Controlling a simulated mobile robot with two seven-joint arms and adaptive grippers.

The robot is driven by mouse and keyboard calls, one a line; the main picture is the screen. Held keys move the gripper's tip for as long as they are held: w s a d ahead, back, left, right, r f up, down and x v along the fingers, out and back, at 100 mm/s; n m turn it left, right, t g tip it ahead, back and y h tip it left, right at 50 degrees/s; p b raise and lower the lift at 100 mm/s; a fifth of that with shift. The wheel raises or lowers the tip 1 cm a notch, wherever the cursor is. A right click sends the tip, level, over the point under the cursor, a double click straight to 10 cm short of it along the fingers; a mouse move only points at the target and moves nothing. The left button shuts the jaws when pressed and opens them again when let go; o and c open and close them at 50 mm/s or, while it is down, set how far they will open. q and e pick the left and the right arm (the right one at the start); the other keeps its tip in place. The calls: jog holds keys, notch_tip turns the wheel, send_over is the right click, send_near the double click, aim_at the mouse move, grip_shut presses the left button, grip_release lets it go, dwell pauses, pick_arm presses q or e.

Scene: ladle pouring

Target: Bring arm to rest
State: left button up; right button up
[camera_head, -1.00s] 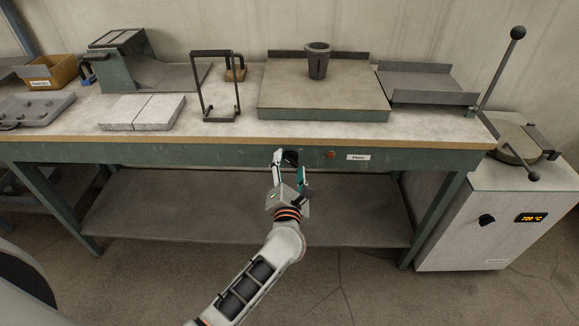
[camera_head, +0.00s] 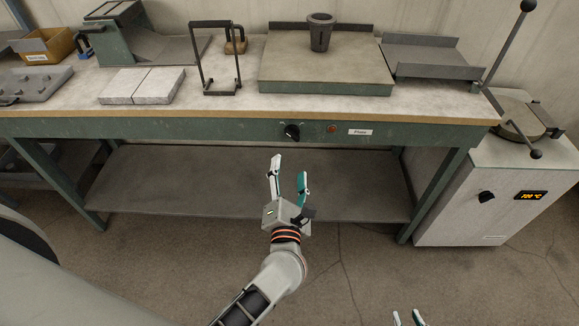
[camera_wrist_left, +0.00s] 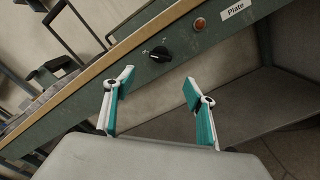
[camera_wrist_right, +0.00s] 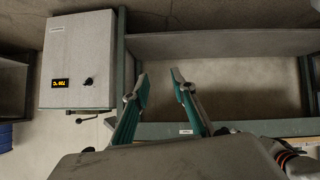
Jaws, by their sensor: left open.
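My left gripper (camera_head: 289,165) is open and empty, in front of the bench below its front rail. In the left wrist view its fingers (camera_wrist_left: 157,82) stand apart with nothing between them. A black knob (camera_head: 291,131) on the green front rail shows just beyond the fingertips, clear of them; it also shows in the left wrist view (camera_wrist_left: 160,54). My right gripper (camera_head: 407,317) shows only its fingertips at the bottom edge of the head view. In the right wrist view its fingers (camera_wrist_right: 160,78) are apart and empty, above the floor.
The bench (camera_head: 230,114) carries a plate with a dark cup (camera_head: 320,32), a wire stand (camera_head: 216,58) and pale blocks (camera_head: 142,86). A heated cabinet (camera_head: 487,205) with a long lever stands at the right. The floor before the bench is clear.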

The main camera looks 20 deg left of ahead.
dwell(0.4)
pick_arm(q)
jog(key=s+d+f+m+h+p, duration=0.15)
jog(key=s+m+h, duration=0.25)
jog(key=m, duration=0.5)
jog(key=s+d+m+h+p, duration=0.15)
jog(key=s+m+h, duration=0.25)
jog(key=m, duration=0.6)
jog(key=s+a+f+m+g, duration=0.3)
jog(key=s+f+m, duration=0.4)
jog(key=m, duration=0.1)
jog(key=s+a+f+m+g+p, duration=0.1)
jog(key=s+a+f+m+g, duration=0.3)
jog(key=s+f+m, duration=0.3)
jog(key=shift+m, duration=0.4)
pick_arm(e)
jog(key=r, duration=0.1)
jog(key=a+r, duration=0.1)
jog(key=shift+s+r, duration=0.35)
